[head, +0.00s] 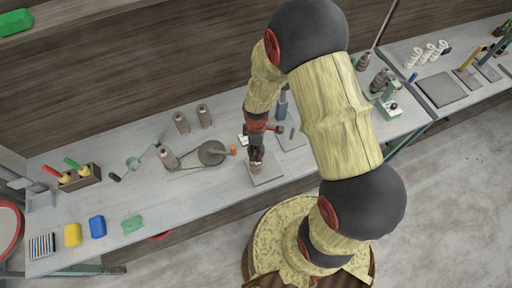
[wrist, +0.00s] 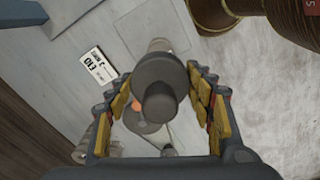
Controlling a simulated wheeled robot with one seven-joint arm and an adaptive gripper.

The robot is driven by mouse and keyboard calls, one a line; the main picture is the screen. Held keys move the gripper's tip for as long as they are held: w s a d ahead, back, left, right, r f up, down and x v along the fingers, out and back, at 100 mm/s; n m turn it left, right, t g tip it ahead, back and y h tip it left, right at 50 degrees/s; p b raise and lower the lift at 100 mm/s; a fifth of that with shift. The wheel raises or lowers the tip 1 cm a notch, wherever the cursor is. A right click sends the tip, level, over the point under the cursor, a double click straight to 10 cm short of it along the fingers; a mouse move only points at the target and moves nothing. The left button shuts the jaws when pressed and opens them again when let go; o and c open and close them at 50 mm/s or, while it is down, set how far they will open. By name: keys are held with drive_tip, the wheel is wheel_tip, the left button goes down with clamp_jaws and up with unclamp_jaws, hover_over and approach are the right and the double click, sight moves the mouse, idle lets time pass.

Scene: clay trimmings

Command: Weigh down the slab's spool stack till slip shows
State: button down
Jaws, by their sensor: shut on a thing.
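My gripper (head: 256,150) is low over the bench, above a pale grey square slab (head: 272,176). In the wrist view my gripper (wrist: 160,85) is closed around a dark grey round weight with a knob (wrist: 158,102), its padded fingers on either side. A pale spool-like top (wrist: 159,45) shows just past the weight, over the slab (wrist: 182,42); the weight hides most of it. In the head view a small brownish piece (head: 256,169) sits under the fingers on the slab. I cannot tell whether the weight touches the stack. No slip is discernible.
A printed card (wrist: 98,66) lies beside the slab. Left of it are a grey disc (head: 212,152), an orange piece (head: 232,150) and grey spools (head: 181,122). Another plate (head: 291,138) lies behind. The bench's front edge is close. Coloured blocks (head: 72,235) stand far left.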

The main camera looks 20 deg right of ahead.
drive_tip(key=shift+f+b, duration=1.75)
drive_tip(key=shift+f, duration=1)
drive_tip(key=shift+f+b, duration=0.5)
drive_tip(key=shift+f, duration=0.1)
drive_tip(key=c, duration=0.9)
unclamp_jaws()
drive_tip(key=shift+o, duration=1.1)
drive_tip(key=shift+s+f, duration=0.1)
wheel_tip(320, 180, up, 12)
drive_tip(key=shift+r, duration=0.1)
